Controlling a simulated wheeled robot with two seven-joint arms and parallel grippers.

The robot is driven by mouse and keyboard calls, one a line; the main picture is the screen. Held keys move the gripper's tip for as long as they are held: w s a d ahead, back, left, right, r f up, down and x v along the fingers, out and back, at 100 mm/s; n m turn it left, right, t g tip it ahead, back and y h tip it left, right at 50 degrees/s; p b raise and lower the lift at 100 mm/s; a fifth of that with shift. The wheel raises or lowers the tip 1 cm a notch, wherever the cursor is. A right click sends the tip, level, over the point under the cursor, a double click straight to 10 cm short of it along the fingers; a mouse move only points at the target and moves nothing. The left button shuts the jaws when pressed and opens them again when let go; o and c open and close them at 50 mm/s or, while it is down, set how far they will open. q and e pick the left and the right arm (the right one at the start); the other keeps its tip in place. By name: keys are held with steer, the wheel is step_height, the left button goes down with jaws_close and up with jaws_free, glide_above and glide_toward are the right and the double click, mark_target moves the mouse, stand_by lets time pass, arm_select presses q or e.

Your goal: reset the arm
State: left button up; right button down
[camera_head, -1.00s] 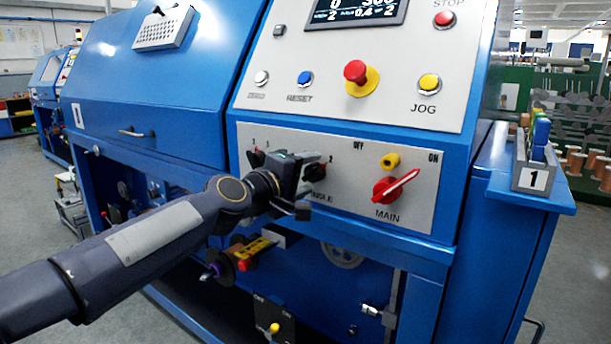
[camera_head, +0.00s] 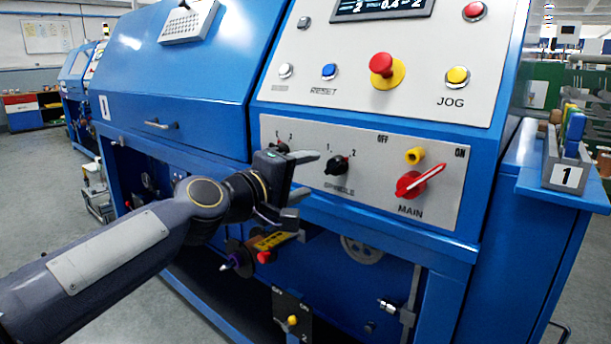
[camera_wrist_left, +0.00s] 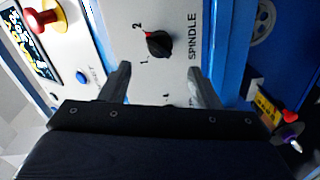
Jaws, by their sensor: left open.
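My left gripper (camera_head: 306,176) is in front of the machine's lower switch panel. It is open and empty, with its fingers apart. In the left wrist view the two fingers (camera_wrist_left: 160,83) spread toward the panel, and the black spindle knob (camera_wrist_left: 159,43) lies beyond them, apart from both. In the head view the spindle knob (camera_head: 338,165) is just right of the gripper. Another black knob (camera_head: 279,148) is partly hidden behind the gripper. The red main switch (camera_head: 411,185) is further right, its handle pointing to ON. My right gripper is not in view.
Above are a blue reset button (camera_head: 329,71), a red emergency button (camera_head: 382,65) and a yellow jog button (camera_head: 457,76). Below the gripper, a yellow-labelled part with a red knob (camera_head: 265,257) juts out. A box marked 1 (camera_head: 568,177) stands on the right-hand shelf.

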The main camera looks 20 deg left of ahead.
arm_select(q)
steer(key=s+f+m+g+y, duration=0.2)
steer(key=s+f+m+g, duration=0.85)
steer(key=s+f, duration=1.9)
step_height(320, 180, up, 33)
steer(key=w+p, duration=0.1)
steer(key=p, duration=3.3)
steer(key=shift+w+a+r+p, duration=0.15)
steer(key=shift+a+r+p, duration=0.05)
steer(key=shift+a+p, duration=0.15)
steer(key=shift+n, duration=0.25)
